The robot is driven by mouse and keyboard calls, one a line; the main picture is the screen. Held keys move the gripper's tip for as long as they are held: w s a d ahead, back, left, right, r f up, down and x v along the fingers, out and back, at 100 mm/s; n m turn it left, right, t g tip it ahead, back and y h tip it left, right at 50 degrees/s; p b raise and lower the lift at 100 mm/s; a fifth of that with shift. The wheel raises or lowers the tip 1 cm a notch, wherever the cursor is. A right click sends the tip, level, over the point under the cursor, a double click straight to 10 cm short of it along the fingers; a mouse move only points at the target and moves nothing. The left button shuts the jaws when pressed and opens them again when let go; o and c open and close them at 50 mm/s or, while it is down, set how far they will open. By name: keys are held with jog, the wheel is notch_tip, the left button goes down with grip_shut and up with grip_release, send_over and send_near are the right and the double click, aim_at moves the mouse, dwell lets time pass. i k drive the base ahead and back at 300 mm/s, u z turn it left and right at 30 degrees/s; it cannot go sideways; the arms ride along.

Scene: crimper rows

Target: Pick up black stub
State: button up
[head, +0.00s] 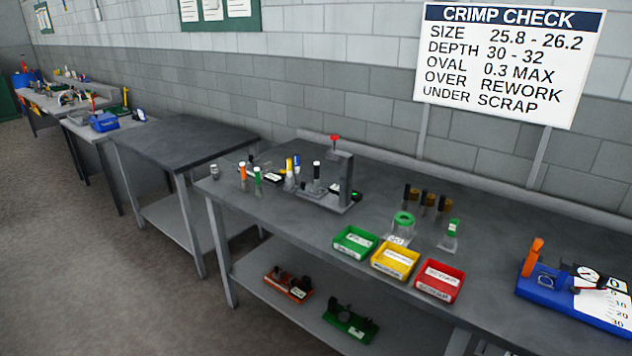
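Several small stubs stand on the near grey workbench (290,215). A stub with a black top (317,171) stands upright at the base of a grey press (345,180) with a red knob. Three dark upright pieces with brass-coloured parts (428,200) stand in a row further right. A small dark piece (251,160) also shows at the bench's left end. I cannot tell which of these is the task's black stub. An orange-topped stub (242,168) and a green-topped stub (257,176) stand at the left. My gripper is not in view.
Green (354,243), yellow (396,260) and red (440,281) bins line the bench's front edge. A blue gauge stand (575,295) is at the right. A bare dark table (185,138) stands left of the bench. The floor (120,270) in front is clear.

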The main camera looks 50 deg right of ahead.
aim_at(316, 188)
jog(key=u, duration=0.05)
jog(key=i, duration=1)
jog(key=z, duration=0.05)
